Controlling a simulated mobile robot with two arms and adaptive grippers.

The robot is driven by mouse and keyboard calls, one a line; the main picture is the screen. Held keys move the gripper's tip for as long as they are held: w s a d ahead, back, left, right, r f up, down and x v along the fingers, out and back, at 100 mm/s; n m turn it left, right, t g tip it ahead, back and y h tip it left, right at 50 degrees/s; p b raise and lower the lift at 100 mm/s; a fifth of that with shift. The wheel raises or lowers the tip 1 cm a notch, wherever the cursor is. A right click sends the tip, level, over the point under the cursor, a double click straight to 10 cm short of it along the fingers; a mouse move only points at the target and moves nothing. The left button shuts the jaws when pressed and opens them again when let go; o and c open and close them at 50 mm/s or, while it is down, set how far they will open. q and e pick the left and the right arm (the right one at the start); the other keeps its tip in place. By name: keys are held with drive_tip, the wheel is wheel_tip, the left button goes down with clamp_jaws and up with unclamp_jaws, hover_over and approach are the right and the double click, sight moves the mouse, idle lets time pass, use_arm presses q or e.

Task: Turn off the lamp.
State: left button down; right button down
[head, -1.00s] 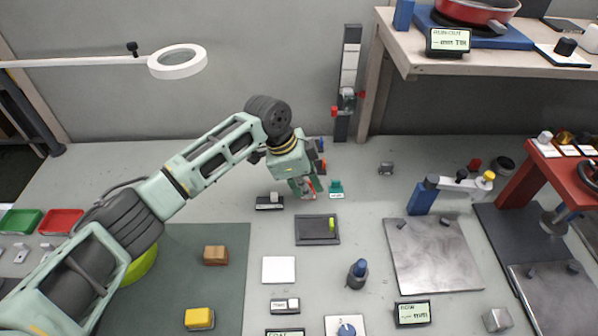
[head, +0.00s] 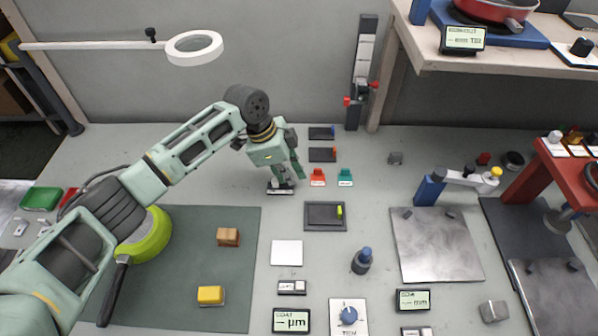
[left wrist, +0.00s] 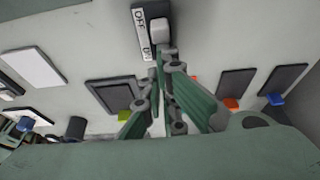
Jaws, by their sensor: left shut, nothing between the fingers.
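The lamp (head: 207,34) is a white ring on a thin white arm at the upper left of the head view. I cannot tell from its look whether it is lit. A small switch on a dark base (head: 280,190), partly hidden by my gripper, lies on the table. In the left wrist view its label (left wrist: 141,22) reads OFF and ON, beside a white switch block (left wrist: 159,31). My left gripper (head: 288,178) is shut and empty, pointing down, its fingertips at the switch's ON end. Contact cannot be told. My right gripper is not in view.
Red (head: 317,177) and teal (head: 345,177) tagged pieces stand just right of the gripper. A dark tray with a yellow-green handle (head: 325,225) is in front. A green mat (head: 190,285) holds a wooden block (head: 228,237) and a yellow block (head: 210,295).

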sight(275, 182)
use_arm(q)
drive_tip(key=shift+a, duration=0.15)
drive_tip(key=v, duration=1.2)
drive_tip(key=shift+d, duration=0.2)
